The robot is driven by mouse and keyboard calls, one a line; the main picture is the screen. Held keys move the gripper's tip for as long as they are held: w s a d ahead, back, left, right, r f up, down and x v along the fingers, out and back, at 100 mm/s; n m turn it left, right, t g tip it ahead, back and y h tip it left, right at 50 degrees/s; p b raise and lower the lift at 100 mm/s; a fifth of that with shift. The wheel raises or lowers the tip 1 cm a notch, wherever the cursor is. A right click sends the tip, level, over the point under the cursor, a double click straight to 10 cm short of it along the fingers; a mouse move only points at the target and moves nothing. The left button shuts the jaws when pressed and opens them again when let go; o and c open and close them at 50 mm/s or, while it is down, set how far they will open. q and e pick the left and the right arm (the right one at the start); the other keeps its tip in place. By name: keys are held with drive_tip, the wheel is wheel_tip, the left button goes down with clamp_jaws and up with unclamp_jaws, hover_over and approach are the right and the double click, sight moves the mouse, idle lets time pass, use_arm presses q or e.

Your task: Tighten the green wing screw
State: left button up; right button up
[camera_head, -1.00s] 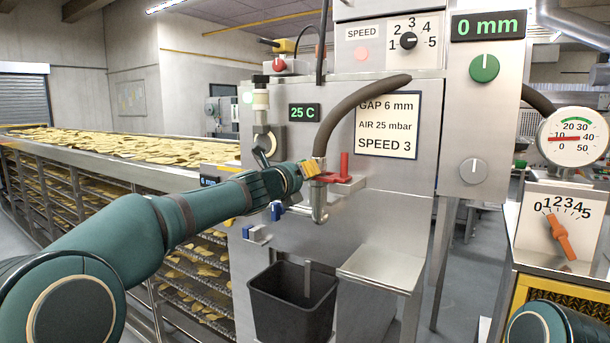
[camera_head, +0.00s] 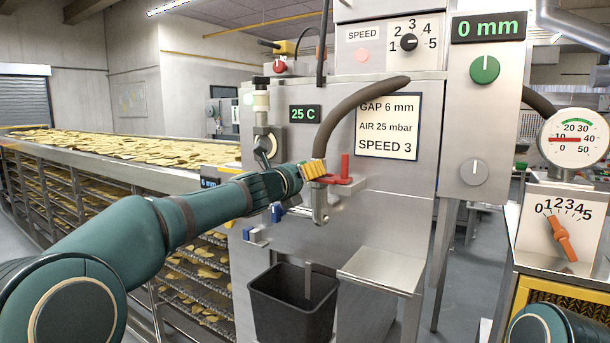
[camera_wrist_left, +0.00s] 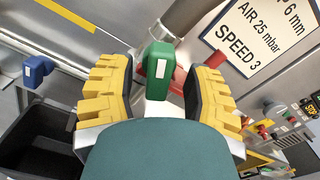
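The green wing screw (camera_wrist_left: 158,72) shows in the left wrist view, with a pale stripe on its end face. It stands between the two yellow ridged fingers of my left gripper (camera_wrist_left: 160,88), with a gap on each side. The gripper is open around it. In the head view my left gripper (camera_head: 313,170) is at the pipe fitting on the machine front, beside the red lever (camera_head: 344,168), and hides the green screw. My right gripper is not in view.
A blue wing screw (camera_wrist_left: 37,70) sits left of the gripper in the wrist view. A black bin (camera_head: 292,305) stands below, beside a metal chute (camera_head: 385,268). A hose (camera_head: 350,108) curves above the fitting. A sign (camera_head: 387,126) reads gap 6 mm, air 25 mbar, speed 3.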

use_arm(q)
drive_tip(key=v, duration=1.2)
